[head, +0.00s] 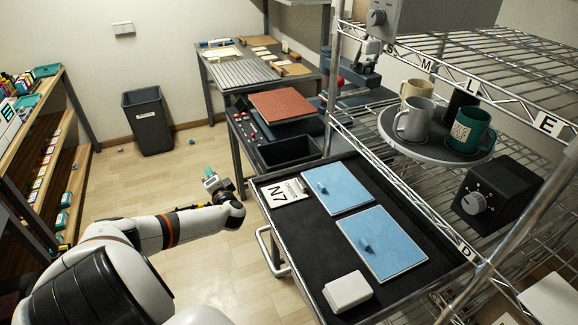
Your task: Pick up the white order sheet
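The white order sheet (284,192), printed with "ORDER" and "N7", lies at the far left corner of the black-topped cart (320,246). A small grey clip or block sits at its right upper edge. My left gripper (211,177) is in the air to the left of the cart, apart from the sheet, over the floor. It is small in the picture, with a teal bit at its tip, and I cannot tell whether its fingers are open or shut. My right gripper is not in view.
The wire rack at right bears a round tray (394,143) with several mugs. A black bin (147,122) stands by the wall. Floor left of the cart is mostly clear.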

